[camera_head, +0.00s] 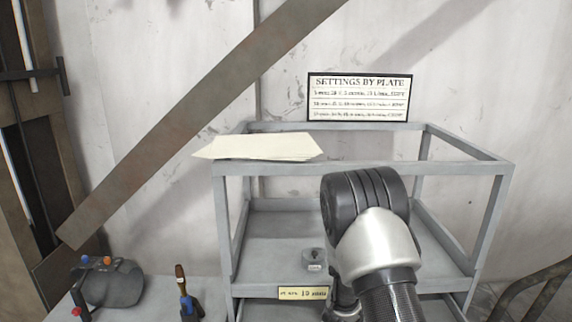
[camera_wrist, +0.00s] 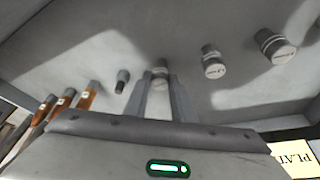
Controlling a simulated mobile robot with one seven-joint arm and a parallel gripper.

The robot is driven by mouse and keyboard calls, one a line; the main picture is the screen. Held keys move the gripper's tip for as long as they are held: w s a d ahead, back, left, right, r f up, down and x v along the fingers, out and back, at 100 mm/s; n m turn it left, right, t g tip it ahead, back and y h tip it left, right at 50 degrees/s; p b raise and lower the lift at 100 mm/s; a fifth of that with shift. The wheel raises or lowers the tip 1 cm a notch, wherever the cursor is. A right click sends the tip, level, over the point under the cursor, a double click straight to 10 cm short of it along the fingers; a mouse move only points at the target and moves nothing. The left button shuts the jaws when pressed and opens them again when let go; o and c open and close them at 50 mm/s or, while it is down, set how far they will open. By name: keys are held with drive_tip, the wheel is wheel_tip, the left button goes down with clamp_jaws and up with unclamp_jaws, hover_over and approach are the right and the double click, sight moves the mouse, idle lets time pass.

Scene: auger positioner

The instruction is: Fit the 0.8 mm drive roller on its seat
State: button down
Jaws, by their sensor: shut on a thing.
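My gripper (camera_wrist: 160,88) is shut on a small grey roller (camera_wrist: 160,72), which shows between its two fingertips in the wrist view. The pale label on its end is too small to read, so I cannot tell if it is the 0.8 mm one. Two more grey rollers with pale labelled ends, a middle one (camera_wrist: 212,64) and a larger one (camera_wrist: 277,46), stand to its right, apart from the fingers. In the head view my arm hides the gripper and the held roller. I cannot make out the roller's seat in either view.
A grey open-framed rack (camera_head: 222,225) surrounds the arm, with a small grey part (camera_head: 314,260) on its shelf and paper (camera_head: 262,147) on its top rail. A dark stub (camera_wrist: 122,80) and several orange-handled tools (camera_wrist: 87,95) stand left of the fingers.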

drive_tip(key=shift+r, duration=0.15)
drive_tip(key=shift+r+p, duration=2.7)
drive_tip(key=shift+r, duration=0.15)
